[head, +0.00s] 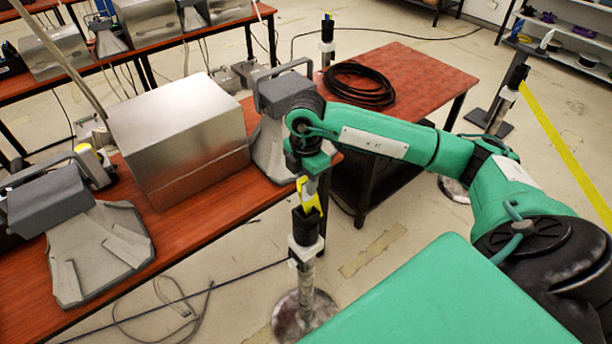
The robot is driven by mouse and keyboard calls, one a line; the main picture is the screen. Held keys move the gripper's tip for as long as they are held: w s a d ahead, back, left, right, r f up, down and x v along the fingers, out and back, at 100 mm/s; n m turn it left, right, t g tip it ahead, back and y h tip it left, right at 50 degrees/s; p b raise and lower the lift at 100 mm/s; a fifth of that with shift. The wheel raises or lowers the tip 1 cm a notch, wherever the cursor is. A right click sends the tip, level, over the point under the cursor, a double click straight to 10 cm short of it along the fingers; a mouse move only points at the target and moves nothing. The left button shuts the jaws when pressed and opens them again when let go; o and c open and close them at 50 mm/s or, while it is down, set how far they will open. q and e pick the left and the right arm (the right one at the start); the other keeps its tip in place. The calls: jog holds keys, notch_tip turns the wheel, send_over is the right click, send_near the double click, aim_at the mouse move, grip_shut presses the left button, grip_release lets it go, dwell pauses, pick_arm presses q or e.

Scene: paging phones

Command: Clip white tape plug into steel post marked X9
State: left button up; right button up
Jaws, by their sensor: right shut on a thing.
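No white tape shows at the gripper. The yellow piece is just above the black head (305,224) of a steel post (305,270), and I cannot tell whether they touch. The post stands upright on a round metal base. Another steel post (503,105) at the right has a yellow tape (568,155) running out of the picture. A third post (327,50) stands at the back. No X9 mark is readable. My left gripper is out of view.
A red-brown table (185,225) at the left bears a metal box (180,135) and grey phone-like devices (80,225). A smaller red table (425,80) behind my right arm holds a black cable coil (360,85). Cables lie on the floor.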

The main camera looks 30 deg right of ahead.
aim_at(306, 197)
jog(key=shift+f+b, duration=2.6)
jog(key=shift+f, duration=1.1)
jog(key=shift+f+b, duration=0.2)
jog(key=shift+b, duration=0.1)
jog(key=shift+r, duration=0.25)
jog(key=shift+r+p, duration=0.45)
jog(key=shift+r, duration=0.05)
jog(key=shift+r, duration=0.1)
jog(key=shift+f+b, duration=0.7)
jog(key=shift+f, duration=0.15)
jog(key=shift+r, duration=0.3)
jog(key=shift+r+p, duration=0.35)
jog(key=shift+p, duration=0.1)
jog(key=shift+r, duration=0.2)
